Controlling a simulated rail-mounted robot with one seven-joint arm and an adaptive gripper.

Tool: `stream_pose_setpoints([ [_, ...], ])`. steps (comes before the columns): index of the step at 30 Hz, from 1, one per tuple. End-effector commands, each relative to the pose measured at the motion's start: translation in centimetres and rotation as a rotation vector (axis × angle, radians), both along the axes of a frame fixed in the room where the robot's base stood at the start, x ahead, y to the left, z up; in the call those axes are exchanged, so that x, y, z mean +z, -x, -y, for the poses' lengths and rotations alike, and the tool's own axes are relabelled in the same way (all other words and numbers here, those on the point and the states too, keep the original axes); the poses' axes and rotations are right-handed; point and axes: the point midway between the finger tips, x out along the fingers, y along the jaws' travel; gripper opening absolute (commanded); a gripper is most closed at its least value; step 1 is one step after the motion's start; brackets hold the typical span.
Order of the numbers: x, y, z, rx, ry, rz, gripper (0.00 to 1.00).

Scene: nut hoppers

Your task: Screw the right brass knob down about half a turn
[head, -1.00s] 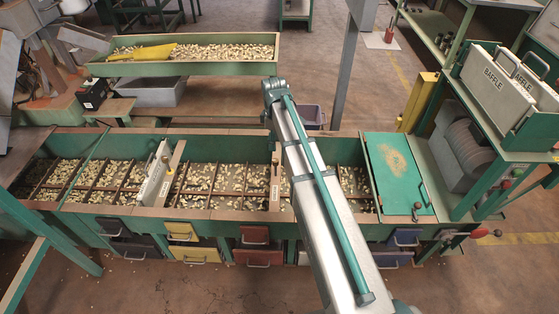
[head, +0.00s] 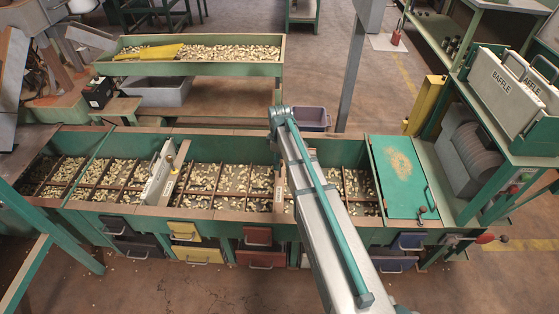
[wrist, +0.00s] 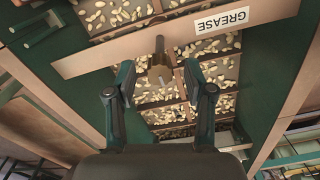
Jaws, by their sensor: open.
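In the wrist view my gripper (wrist: 158,73) is open, one finger on each side of a brass knob (wrist: 160,76). Gaps show on both sides and nothing is held; I cannot tell how near in depth the knob is. The knob has a thin stem and is beside a tan crossbar (wrist: 110,55) labelled GREASE. In the head view the right divider (head: 279,200) with its small label stands just left of my arm; my gripper is hidden there. Another knob (head: 170,158) is on the left divider, beside a white baffle plate (head: 158,175).
The long green hopper trough (head: 90,212) holds scattered nuts in gridded compartments. A green lid (head: 398,180) closes its right end. Coloured drawers (head: 186,231) line the front. A raised nut tray (head: 190,70) stands behind. Baffle plates (head: 505,85) stand in a rack at right.

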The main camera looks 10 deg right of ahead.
Motion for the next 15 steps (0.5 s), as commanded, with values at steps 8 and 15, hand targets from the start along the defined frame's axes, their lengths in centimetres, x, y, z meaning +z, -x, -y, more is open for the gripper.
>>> stream_pose_setpoints([
  [8,0.03,0.00,0.00,0.000,0.000,0.000,0.18],
  [15,0.05,0.00,0.00,-0.001,0.000,0.000,0.00],
])
